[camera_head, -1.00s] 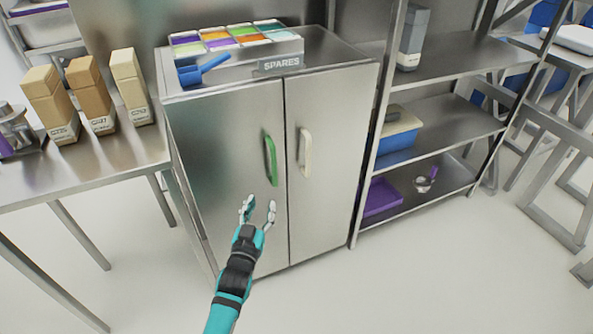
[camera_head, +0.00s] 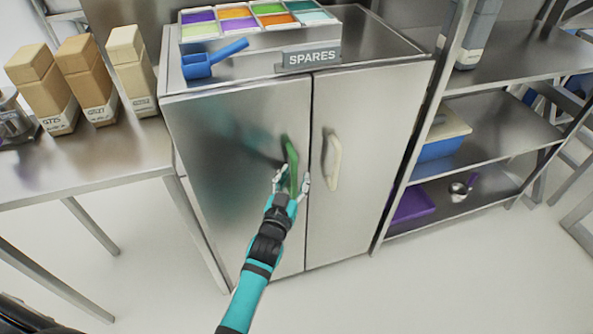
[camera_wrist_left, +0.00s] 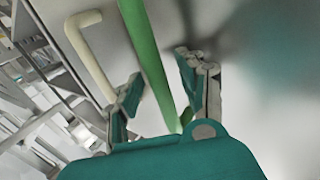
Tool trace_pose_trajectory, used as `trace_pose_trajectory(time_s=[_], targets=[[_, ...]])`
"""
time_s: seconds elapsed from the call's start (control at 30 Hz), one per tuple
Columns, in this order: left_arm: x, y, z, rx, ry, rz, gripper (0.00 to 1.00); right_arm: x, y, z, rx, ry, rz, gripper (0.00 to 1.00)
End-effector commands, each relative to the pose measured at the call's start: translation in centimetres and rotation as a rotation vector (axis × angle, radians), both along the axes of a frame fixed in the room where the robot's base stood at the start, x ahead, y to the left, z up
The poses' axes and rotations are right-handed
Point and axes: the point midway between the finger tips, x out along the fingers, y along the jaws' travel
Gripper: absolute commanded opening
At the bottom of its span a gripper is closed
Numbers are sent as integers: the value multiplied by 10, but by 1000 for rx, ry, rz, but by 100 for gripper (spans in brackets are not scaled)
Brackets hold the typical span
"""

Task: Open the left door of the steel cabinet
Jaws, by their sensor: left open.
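The steel cabinet has two closed doors. The left door (camera_head: 225,150) carries a green handle (camera_head: 291,160), and the right door (camera_head: 365,150) carries a cream handle (camera_head: 333,160). My left gripper (camera_head: 291,181) is open at the lower part of the green handle, with one finger on each side of it. In the left wrist view the green handle (camera_wrist_left: 145,50) runs down between the two spread fingers (camera_wrist_left: 160,95). The cream handle (camera_wrist_left: 90,55) stands to the left, outside the fingers. My right gripper is in neither view.
On the cabinet top are a tray of coloured compartments (camera_head: 255,32), a blue scoop (camera_head: 212,60) and a SPARES sign (camera_head: 312,56). A steel table (camera_head: 90,165) with beige containers (camera_head: 84,78) stands at the left. A shelf rack (camera_head: 500,140) stands close at the right.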

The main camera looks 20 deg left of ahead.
Motion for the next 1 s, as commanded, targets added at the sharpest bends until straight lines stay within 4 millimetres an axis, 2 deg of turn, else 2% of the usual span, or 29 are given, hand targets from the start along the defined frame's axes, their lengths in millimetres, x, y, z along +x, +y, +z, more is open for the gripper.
trace_pose_trajectory(time_s=[0.27,0.57,1.0], targets=[[0,0,0,-1,0,0,40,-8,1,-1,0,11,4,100],[0,0,0,-1,0,0,1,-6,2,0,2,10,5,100],[0,0,0,0,0,0,0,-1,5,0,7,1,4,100]])
